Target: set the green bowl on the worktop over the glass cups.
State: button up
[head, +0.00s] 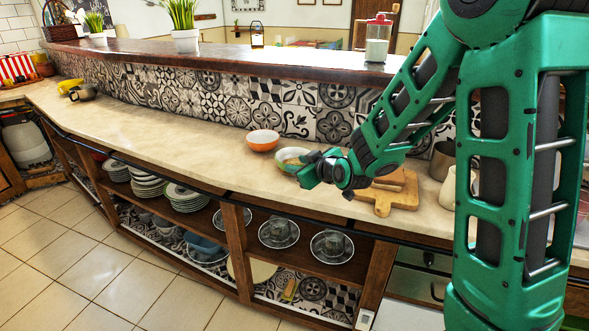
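The green bowl (290,154) stands on the beige worktop (190,136), partly hidden by my gripper. My gripper (300,172) is at the bowl's front right rim, reaching in from the right. Its fingertips overlap the bowl in the picture; whether they touch it or are closed on it cannot be made out. The glass cups (333,244) stand on saucers on the open shelf below the worktop, with more at the left in the same bay (278,229).
An orange bowl (263,140) stands left of the green bowl. A wooden cutting board (385,201) lies to the right, near the worktop's front edge. Stacked plates (185,196) fill shelves at the left. The worktop left of the orange bowl is clear.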

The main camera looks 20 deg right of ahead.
jog(key=shift+s+r, duration=0.15)
jog(key=shift+s, duration=0.25)
jog(key=s+d+m+g, duration=0.1)
jog(key=s+d, duration=0.1)
jog(key=d, duration=0.1)
jog(key=s+d+g+h, duration=0.1)
jog(key=s+d, duration=0.1)
jog(key=d, duration=0.1)
jog(key=s+d+m+g+h, duration=0.1)
jog(key=s+d, duration=0.2)
jog(key=shift+d+m, duration=0.25)
jog(key=shift+m, duration=0.05)
jog(key=s+d+m+g+h, duration=0.2)
jog(key=s+d+m+g, duration=0.2)
jog(key=s+d, duration=0.7)
jog(key=s+r+m+g+y, duration=0.1)
jog(key=s+m+g, duration=0.5)
jog(key=s, duration=1.9)
jog(key=shift+d+r+m, duration=0.15)
jog(key=shift+d+m, duration=0.05)
jog(key=shift+m, duration=0.1)
